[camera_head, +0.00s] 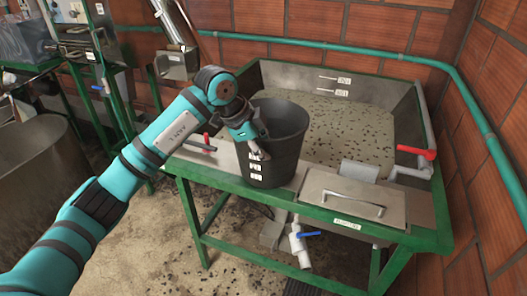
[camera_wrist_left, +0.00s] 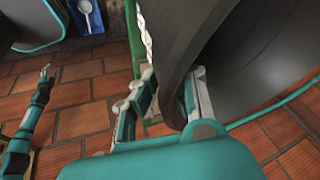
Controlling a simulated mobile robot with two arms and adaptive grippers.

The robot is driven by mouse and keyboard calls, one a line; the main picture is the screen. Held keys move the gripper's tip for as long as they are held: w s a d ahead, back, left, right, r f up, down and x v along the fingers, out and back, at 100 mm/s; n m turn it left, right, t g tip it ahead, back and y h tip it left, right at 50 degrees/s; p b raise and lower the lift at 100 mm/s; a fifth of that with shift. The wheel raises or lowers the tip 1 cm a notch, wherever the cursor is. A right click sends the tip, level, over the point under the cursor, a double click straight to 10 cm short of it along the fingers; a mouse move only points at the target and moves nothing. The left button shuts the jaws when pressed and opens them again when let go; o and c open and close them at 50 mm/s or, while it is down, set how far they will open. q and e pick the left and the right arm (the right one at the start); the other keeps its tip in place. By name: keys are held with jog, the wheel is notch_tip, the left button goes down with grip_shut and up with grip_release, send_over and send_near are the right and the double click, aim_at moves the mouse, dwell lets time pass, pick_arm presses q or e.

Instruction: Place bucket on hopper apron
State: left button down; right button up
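The dark grey bucket (camera_head: 287,135) is upright above the front left part of the metal hopper apron (camera_head: 222,168), with pale label marks on its side. I cannot tell whether its base touches the apron. My left gripper (camera_head: 255,143) is at the bucket's left side. In the left wrist view, the fingers of my left gripper (camera_wrist_left: 170,95) lie on either side of the bucket's wall (camera_wrist_left: 185,45), gripping it near the rim. The hopper (camera_head: 345,125) behind holds a pale, speckled mass. My right gripper does not show in the head view.
A metal lid with a handle (camera_head: 352,198) is right of the bucket. A blue-handled valve (camera_head: 298,240) hangs below the green frame (camera_head: 200,225). Brick walls and a teal pipe (camera_head: 330,45) close the back and right.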

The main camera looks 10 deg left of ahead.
pick_arm(q)
jog(key=shift+f, duration=0.15)
jog(key=c, duration=1.5)
grip_release()
jog(key=p+v, duration=0.5)
jog(key=v, duration=0.7)
